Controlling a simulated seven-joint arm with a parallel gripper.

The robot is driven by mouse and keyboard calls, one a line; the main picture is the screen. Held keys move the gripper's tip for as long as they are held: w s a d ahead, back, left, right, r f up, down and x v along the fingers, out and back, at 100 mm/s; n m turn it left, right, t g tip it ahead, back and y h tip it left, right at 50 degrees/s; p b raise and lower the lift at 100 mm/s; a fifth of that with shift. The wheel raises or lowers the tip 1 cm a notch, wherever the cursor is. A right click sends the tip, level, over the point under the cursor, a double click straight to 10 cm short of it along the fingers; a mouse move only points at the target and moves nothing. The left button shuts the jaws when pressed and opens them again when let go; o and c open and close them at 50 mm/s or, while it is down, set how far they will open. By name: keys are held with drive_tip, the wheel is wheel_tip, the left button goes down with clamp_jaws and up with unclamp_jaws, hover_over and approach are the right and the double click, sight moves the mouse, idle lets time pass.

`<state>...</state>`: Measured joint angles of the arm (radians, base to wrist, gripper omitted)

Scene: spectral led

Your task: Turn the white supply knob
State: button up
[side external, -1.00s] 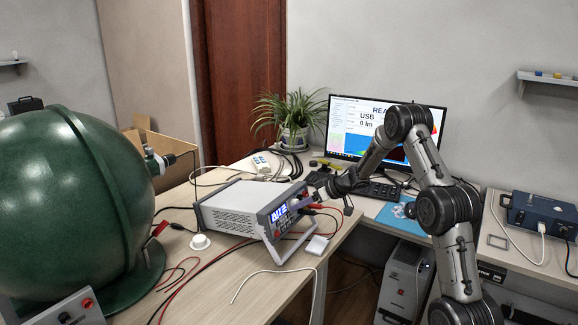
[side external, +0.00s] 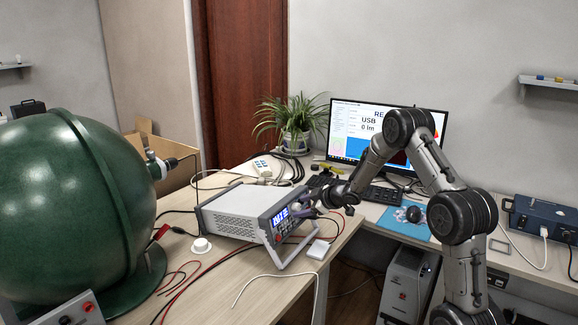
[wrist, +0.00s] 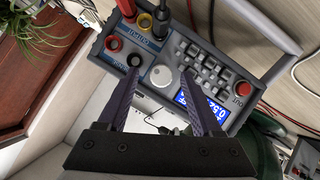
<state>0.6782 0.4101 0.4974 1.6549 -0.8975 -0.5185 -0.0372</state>
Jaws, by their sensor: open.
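The supply (side external: 230,212) is a white box with a grey front panel, standing on the wooden table in the side external view. Its white round knob (wrist: 161,76) shows clearly in the wrist view, between the keypad and the black and red sockets. A lit blue display (wrist: 195,102) is beside it. My gripper (wrist: 158,65) is open, with one purple finger on each side of the knob. I cannot tell whether the fingers touch the panel or the knob. In the side external view my gripper (side external: 305,203) is at the supply's front and hides the knob.
Red and black leads (wrist: 145,20) plug into the panel close to the fingers. A red button (wrist: 243,88) is at the panel's other end. A green sphere (side external: 70,200) stands at the left; a monitor (side external: 372,135) and plant (side external: 290,120) are behind.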

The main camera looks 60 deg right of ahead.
drive_tip(key=n, duration=0.1)
drive_tip(key=n+h, duration=0.1)
drive_tip(key=n+t+h, duration=0.1)
drive_tip(key=n, duration=0.1)
drive_tip(key=shift+a+f, duration=0.25)
drive_tip(key=n, duration=0.1)
drive_tip(key=n+t+h, duration=0.1)
drive_tip(key=n, duration=0.2)
drive_tip(key=shift+s+f+t+h, duration=0.15)
drive_tip(key=shift+f+t+h, duration=0.15)
drive_tip(key=shift+t, duration=0.1)
drive_tip(key=v, duration=1.4)
drive_tip(key=w+a+r+t+y, duration=0.1)
drive_tip(key=a+r, duration=0.6)
drive_tip(key=r, duration=0.3)
drive_tip(key=w+a+r+n+t+y, duration=0.1)
drive_tip(key=w+a+r+y, duration=0.1)
drive_tip(key=a+r, duration=0.6)
drive_tip(key=shift+a+r+y, duration=0.3)
drive_tip(key=shift+a+r, duration=0.05)
drive_tip(key=shift+r, duration=1.4)
drive_tip(key=shift+w, duration=0.15)
